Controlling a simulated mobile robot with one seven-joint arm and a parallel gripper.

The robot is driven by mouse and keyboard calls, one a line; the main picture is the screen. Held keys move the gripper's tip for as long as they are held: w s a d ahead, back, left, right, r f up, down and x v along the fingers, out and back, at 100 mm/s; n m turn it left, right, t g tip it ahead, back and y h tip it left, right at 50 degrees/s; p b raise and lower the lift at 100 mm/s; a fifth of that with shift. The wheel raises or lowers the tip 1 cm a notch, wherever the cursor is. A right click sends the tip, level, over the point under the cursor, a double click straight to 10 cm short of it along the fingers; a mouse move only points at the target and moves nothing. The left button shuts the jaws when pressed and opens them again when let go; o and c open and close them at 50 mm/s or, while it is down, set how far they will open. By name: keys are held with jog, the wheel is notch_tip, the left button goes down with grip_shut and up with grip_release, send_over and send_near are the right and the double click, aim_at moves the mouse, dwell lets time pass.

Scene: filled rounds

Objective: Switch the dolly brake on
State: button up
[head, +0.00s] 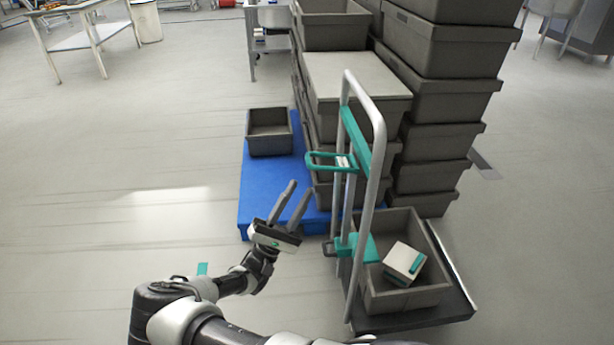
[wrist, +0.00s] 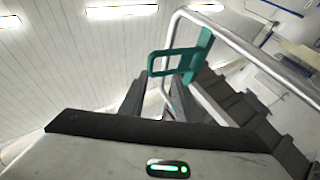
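The dolly (head: 420,318) stands right of centre in the head view, with a tall grey tubular handle frame (head: 377,150). A teal loop-shaped lever (head: 318,168) sticks out to the left from the teal crosspiece on the frame; it also shows in the wrist view (wrist: 152,62). A second teal fitting (head: 362,247) sits low on the frame. I cannot tell for sure which part sets the brake. My gripper (head: 299,188) is open and empty, fingers pointing up, left of the frame and below the loop lever, apart from it. It also shows in the wrist view (wrist: 158,92).
A grey crate (head: 440,285) on the dolly holds a beige box (head: 404,260) with a teal strip. Behind stand tall stacks of grey crates (head: 440,100). A blue pallet (head: 265,190) bears a small crate (head: 269,142). The floor to the left is clear.

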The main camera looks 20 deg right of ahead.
jog(key=v, duration=1)
jog(key=shift+a+f, duration=0.2)
jog(key=shift+a, duration=0.15)
jog(key=s+d+r+m+g+y, duration=0.4)
jog(key=d+r+m+g+y, duration=0.5)
jog(key=g, duration=0.7)
jog(key=s+d+r+m+y, duration=0.1)
jog(key=s+d+r+y, duration=0.1)
jog(key=s+r+y, duration=0.45)
jog(key=s+a+r+t+y, duration=0.7)
jog(key=s+r+t+y, duration=0.3)
jog(key=s+r, duration=0.15)
notch_tip(320, 180, up, 27)
jog(key=p, duration=2.6)
jog(key=shift+a+m, duration=0.3)
jog(key=shift+m, duration=0.1)
jog(key=shift+f, duration=0.1)
